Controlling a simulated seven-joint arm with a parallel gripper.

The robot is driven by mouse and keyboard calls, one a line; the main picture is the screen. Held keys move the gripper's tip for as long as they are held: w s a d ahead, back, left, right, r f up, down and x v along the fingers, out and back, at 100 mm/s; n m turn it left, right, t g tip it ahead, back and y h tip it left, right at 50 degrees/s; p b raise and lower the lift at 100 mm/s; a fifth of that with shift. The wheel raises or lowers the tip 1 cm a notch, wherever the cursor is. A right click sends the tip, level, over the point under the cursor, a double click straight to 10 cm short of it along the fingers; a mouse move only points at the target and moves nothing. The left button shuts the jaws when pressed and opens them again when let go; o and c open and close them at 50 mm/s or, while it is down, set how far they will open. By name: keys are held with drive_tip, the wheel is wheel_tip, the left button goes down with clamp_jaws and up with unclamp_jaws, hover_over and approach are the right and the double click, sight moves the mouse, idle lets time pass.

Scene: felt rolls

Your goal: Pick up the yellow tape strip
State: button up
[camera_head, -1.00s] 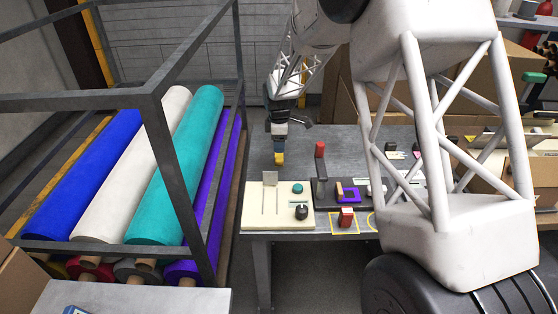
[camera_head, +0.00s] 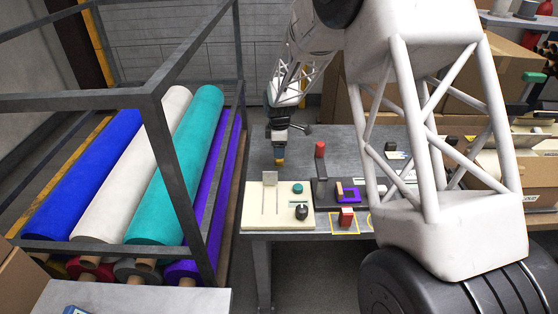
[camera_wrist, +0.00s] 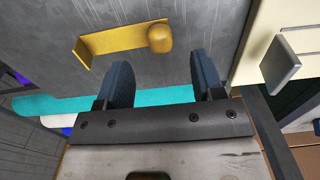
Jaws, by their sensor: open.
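The yellow tape strip (camera_wrist: 115,40) lies on the grey table in the wrist view. It is a flat bar with a bent left end and a rounded yellow knob (camera_wrist: 160,38) at its right end. My gripper (camera_wrist: 163,72) is open and empty, its two dark fingers apart. The strip is beyond the fingertips, with the knob roughly in line with the gap. In the head view my gripper (camera_head: 279,150) points down at the table's left part. Only a little yellow (camera_head: 279,162) shows just below it, and the rest of the strip is hidden there.
A cream board (camera_head: 262,222) with a grey upright plate (camera_head: 270,179) stands close by. A red-topped post (camera_head: 320,150), a purple square piece (camera_head: 348,194) and a red block (camera_head: 346,216) are to the right. A metal rack with felt rolls (camera_head: 180,160) stands left of the table.

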drive_tip(key=shift+f, duration=2.6)
clamp_jaws()
drive_tip(key=shift+r, duration=0.1)
drive_tip(key=shift+r, duration=4.9)
